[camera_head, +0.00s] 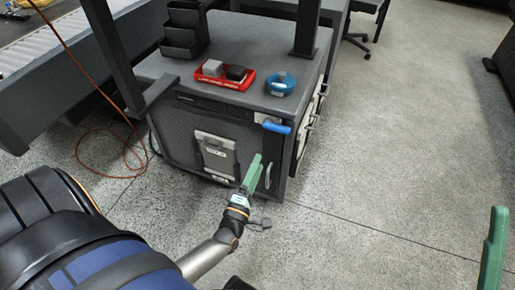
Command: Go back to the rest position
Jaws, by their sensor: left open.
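My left gripper (252,178) is in the middle of the view, in front of the grey cabinet, with its green fingers pointing up and away. It is open, and I see nothing between its fingers. The fingers overlap in this view, so the gap is hard to see. A green finger of my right gripper (493,250) shows at the lower right edge, over the floor. The rest of that gripper is cut off by the frame, so its opening cannot be judged.
The grey cabinet (255,50) carries a red tray (224,82) with two small blocks, a blue round item (281,84) and a dark stepped holder (184,32). An orange cable (100,130) lies at the left. A conveyor (40,52) stands upper left.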

